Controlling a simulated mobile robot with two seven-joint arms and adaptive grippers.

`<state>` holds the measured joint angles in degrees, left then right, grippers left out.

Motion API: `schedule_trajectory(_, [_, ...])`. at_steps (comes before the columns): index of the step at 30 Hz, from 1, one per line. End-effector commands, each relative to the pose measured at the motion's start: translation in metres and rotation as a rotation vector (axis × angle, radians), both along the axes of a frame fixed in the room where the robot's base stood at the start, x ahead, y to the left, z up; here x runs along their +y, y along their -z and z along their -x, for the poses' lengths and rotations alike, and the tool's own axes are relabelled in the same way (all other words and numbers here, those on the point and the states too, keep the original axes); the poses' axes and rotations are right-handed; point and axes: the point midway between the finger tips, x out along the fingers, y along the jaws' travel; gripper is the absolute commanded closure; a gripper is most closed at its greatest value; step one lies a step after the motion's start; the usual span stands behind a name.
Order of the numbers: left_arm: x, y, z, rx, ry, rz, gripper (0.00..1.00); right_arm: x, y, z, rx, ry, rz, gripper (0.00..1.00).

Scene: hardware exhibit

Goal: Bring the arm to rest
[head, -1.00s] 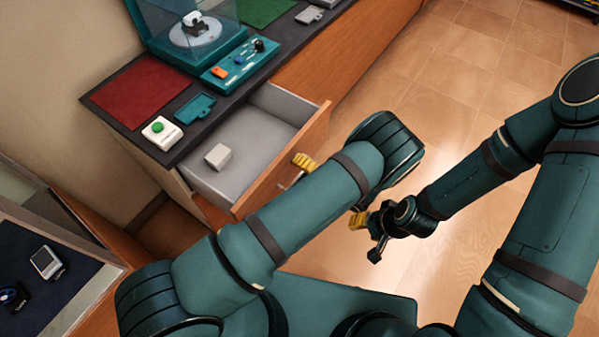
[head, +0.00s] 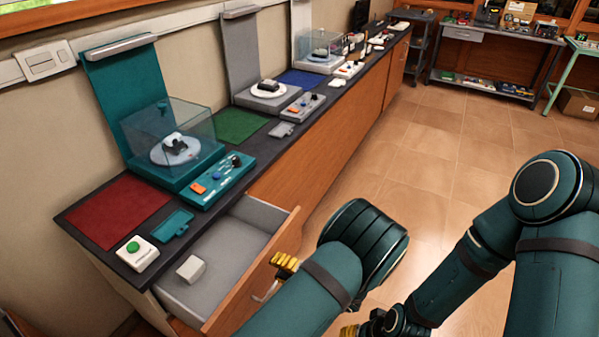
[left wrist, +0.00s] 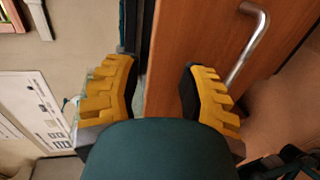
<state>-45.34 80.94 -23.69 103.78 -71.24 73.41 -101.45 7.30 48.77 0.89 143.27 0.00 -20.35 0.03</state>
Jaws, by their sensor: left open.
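My left arm comes up from the bottom of the head view. Its gripper (head: 284,263) shows as yellow finger pads beside the front of the open drawer (head: 225,262), close to the bar handle. In the left wrist view my left gripper (left wrist: 160,95) is open, its two yellow fingers wide apart with nothing between them. The drawer's wooden front and its metal handle (left wrist: 250,48) lie beyond the fingers, and the handle is outside them. My right gripper (head: 350,331) is mostly cut off at the bottom edge, so its jaws cannot be read.
A small white block (head: 191,268) lies in the drawer. The dark counter above holds a white box with a green button (head: 137,252), a red mat (head: 113,210), a teal control panel (head: 218,182) and a covered turntable (head: 175,149). Open tiled floor (head: 440,150) lies to the right.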

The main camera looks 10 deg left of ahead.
Motion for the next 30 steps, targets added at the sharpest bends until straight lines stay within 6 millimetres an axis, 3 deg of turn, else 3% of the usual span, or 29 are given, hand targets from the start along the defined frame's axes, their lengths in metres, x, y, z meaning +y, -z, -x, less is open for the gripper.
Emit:
schedule_trajectory(5, [0.01, 0.011, 0.01, -0.007, -0.062, 0.07, 0.59, 0.0, 0.0, 0.0, 0.0, 0.0, 0.0, 0.53])
schedule_trajectory(8, [0.027, 0.034, 0.037, -0.038, -0.22, 0.231, 0.59, 0.0, 0.0, 0.0, 0.0, 0.0, 0.0, 0.53])
schedule_trajectory(11, [0.04, 0.066, 0.083, -0.126, -0.511, 0.466, 0.59, 0.0, 0.0, 0.0, 0.0, 0.0, 0.0, 0.53])
schedule_trajectory(15, [0.027, 0.095, 0.147, -0.344, -1.051, 0.752, 0.59, 0.0, 0.0, 0.0, 0.0, 0.0, 0.0, 0.53])
schedule_trajectory(18, [0.005, 0.101, 0.176, -0.557, -1.483, 0.87, 0.59, 0.0, 0.0, 0.0, 0.0, 0.0, 0.0, 0.53])
schedule_trajectory(22, [-0.022, 0.093, 0.185, -0.891, -2.06, 0.893, 0.59, 0.0, 0.0, 0.0, 0.0, 0.0, 0.0, 0.53])
schedule_trajectory(27, [-0.029, 0.072, 0.169, -1.354, -2.712, 0.71, 0.59, 0.0, 0.0, 0.0, 0.0, 0.0, 0.0, 0.53])
schedule_trajectory(28, [-0.027, 0.068, 0.165, 1.365, 2.678, -0.636, 0.59, 0.0, 0.0, 0.0, 0.0, 0.0, 0.0, 0.53])
schedule_trajectory(30, [-0.02, 0.061, 0.158, 1.334, 2.51, -0.473, 0.59, 0.0, 0.0, 0.0, 0.0, 0.0, 0.0, 0.53])
